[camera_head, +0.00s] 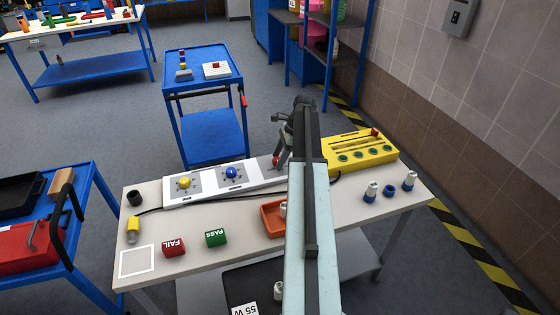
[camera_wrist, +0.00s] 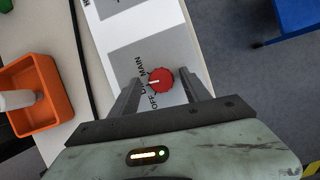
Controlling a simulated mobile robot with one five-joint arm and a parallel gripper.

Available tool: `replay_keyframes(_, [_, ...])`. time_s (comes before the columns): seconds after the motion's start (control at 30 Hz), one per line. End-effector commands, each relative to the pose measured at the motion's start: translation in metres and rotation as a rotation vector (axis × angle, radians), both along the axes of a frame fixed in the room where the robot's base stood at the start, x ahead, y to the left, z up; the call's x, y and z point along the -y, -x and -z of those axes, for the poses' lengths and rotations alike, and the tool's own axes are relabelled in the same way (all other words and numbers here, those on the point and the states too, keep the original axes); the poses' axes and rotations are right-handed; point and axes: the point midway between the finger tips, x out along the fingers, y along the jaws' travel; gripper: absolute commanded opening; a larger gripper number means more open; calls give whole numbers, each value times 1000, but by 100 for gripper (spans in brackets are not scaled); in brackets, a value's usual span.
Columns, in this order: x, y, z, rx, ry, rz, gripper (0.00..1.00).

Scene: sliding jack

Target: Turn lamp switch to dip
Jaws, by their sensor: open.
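The lamp switch is a red ribbed knob (camera_wrist: 162,79) on a grey panel (camera_wrist: 127,66) with labels MAIN, OFF and a partly covered middle one that seems to read DIP. A white line on the knob points left in the wrist view, toward the middle label. My gripper (camera_wrist: 158,77) is open, its fingers on either side of the knob; I cannot tell if they touch it. In the head view the knob (camera_head: 276,161) shows small beside my gripper (camera_head: 284,157), and the arm hides part of the panel.
Yellow (camera_head: 184,183) and blue (camera_head: 231,173) knobs sit on panels to the left. A yellow box (camera_head: 359,152) stands to the right. An orange tray (camera_head: 272,220), green PASS block (camera_head: 216,238) and red FAIL block (camera_head: 173,247) are nearer on the bench. A black cable runs along the panels.

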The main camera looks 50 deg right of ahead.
Motion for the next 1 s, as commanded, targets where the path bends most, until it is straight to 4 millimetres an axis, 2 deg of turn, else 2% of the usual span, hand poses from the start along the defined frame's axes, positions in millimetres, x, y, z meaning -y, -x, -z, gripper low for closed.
replay_keyframes(0.07, [0,0,-1,0,0,0,55])
replay_keyframes(0.1, [0,0,-1,0,0,0,49])
replay_keyframes(0.27, [0,0,-1,0,0,-1,5])
replay_keyframes(0.3, [0,0,-1,0,0,-1,0])
replay_keyframes(0.6, [0,0,-1,-5,-3,-127,0])
replay_keyframes(0.83, [-2,1,-1,-5,-3,-129,0])
replay_keyframes(0.87, [-1,1,-1,-5,-3,-129,41])
replay_keyframes(0.9, [-1,1,-1,-5,-2,-129,52])
replay_keyframes(1.0, [-1,0,-1,-3,-2,-128,55])
